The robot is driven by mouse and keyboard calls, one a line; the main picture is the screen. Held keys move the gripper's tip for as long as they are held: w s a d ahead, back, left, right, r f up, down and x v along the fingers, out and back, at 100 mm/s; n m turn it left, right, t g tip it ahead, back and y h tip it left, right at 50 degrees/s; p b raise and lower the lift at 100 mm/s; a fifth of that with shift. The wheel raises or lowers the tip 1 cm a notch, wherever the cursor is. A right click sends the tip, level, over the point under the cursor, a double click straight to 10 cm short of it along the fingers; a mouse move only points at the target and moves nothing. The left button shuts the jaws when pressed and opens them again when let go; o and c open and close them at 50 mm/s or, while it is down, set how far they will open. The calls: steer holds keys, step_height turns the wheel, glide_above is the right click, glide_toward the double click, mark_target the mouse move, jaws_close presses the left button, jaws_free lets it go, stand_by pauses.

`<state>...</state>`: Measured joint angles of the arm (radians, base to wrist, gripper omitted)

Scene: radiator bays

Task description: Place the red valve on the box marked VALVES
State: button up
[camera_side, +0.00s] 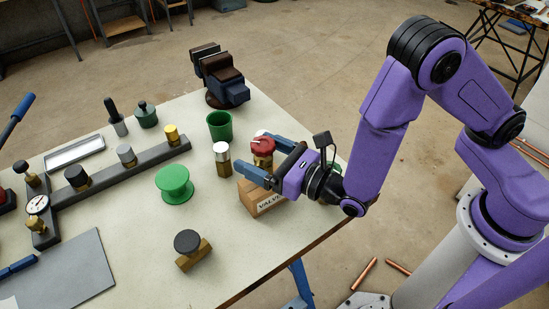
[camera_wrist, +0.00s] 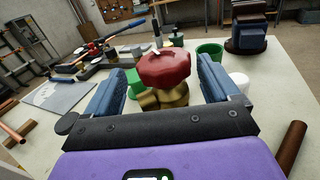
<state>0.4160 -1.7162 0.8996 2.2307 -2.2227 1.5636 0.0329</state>
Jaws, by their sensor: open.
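The red valve (camera_side: 262,147) has a red knob on a brass body and is upright. In the wrist view the red valve (camera_wrist: 165,72) is between my two blue fingers, with a visible gap on each side. The cardboard box marked VALVES (camera_side: 268,204) is at the table's right edge, under my gripper (camera_side: 252,153). The valve appears to stand on or just above the box; my gripper hides the contact. My gripper is open around the valve.
A white-capped valve (camera_side: 222,155) stands just left of the valve, with a green cup (camera_side: 219,126) behind it. A green spool (camera_side: 174,183) and a black-capped brass valve (camera_side: 192,248) are further left and front. A vise (camera_side: 222,77) sits at the back corner.

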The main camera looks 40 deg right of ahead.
steer(key=v, duration=1.2)
steer(key=w+d+r+m+h, duration=0.1)
steer(key=d+m+h, duration=0.1)
steer(key=w+d+r+m+h, duration=0.1)
steer(key=d+m+h, duration=0.1)
steer(key=d+h, duration=0.1)
steer(key=w+d+r+m+h, duration=0.1)
steer(key=d+m+h, duration=0.1)
steer(key=shift+w+d+r+m+t+h, duration=0.1)
steer(key=shift+d+m+t+h, duration=0.2)
steer(key=shift+d+m+h, duration=0.1)
steer(key=s+d+m+g+h, duration=0.2)
steer(key=d+m+g+h, duration=0.45)
steer(key=d+m, duration=0.35)
steer(key=s+d+m+g+y, duration=0.1)
steer(key=s+d+m+g, duration=0.35)
steer(key=s+g, duration=0.2)
steer(key=s+a+r+m+g+y, duration=0.2)
steer(key=s+a+m+g+y, duration=0.1)
steer(key=s+m+g+y, duration=0.1)
steer(key=s+m+y, duration=0.1)
steer(key=m+y, duration=0.1)
steer(key=y, duration=0.1)
steer(key=shift+a+r, duration=0.35)
steer(key=shift+a, duration=0.05)
